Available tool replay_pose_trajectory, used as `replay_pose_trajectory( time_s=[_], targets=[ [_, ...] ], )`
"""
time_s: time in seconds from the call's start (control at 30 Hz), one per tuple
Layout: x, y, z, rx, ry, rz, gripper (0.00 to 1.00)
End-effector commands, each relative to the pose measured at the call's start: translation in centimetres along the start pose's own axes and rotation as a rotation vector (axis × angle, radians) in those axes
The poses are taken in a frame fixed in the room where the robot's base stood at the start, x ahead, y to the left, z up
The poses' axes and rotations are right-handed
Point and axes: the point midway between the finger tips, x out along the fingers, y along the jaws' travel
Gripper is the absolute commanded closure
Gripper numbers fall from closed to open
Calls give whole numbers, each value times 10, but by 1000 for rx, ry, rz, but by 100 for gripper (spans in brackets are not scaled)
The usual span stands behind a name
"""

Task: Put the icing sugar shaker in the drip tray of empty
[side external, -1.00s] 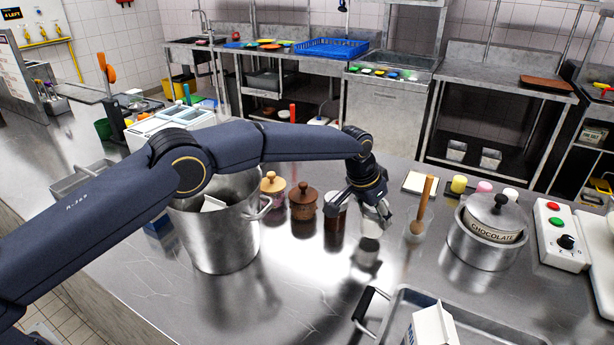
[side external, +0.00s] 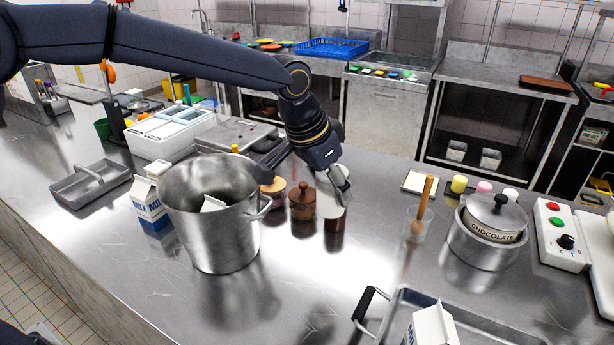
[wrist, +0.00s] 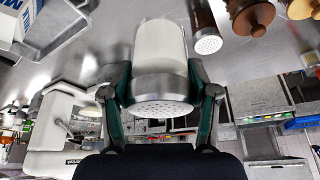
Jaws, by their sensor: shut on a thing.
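The icing sugar shaker (wrist: 160,50) is white with a perforated metal top. My gripper (wrist: 160,92) is shut on it, one finger on each side, in the wrist view. In the side view my gripper (side external: 338,185) holds the shaker (side external: 332,204) above the counter, in front of the dark shaker; the fingers are partly hidden there. A shallow grey tray (side external: 62,194), the likely drip tray, lies empty at the counter's left, well apart from my gripper; a tray corner (wrist: 65,38) shows top left in the wrist view.
A tall steel pot (side external: 215,235) and a milk carton (side external: 148,205) stand between my gripper and the grey tray. A brown-lidded jar (side external: 302,203) and a dark shaker (side external: 335,238) are close to my gripper. A white container unit (side external: 170,130) stands behind the pot.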

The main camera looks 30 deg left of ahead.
Motion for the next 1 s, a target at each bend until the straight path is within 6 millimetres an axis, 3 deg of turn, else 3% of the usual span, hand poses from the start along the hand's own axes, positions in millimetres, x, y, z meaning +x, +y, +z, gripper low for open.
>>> replay_pose_trajectory(
  time_s=[0.23, 0.37, 0.47, 0.77, 0.87, 1.0],
  targets=[
    [-59, 0, -26, 0, 8, 0, 82],
    [-81, 0, -35, 0, 6, 0, 82],
    [-83, -19, -32, -33, 1, -16, 82],
    [-90, -97, -18, -176, 1, -83, 82],
    [-94, -138, -5, -255, -1, -119, 82],
    [-108, -207, 24, -395, -3, -182, 82]
  ],
)
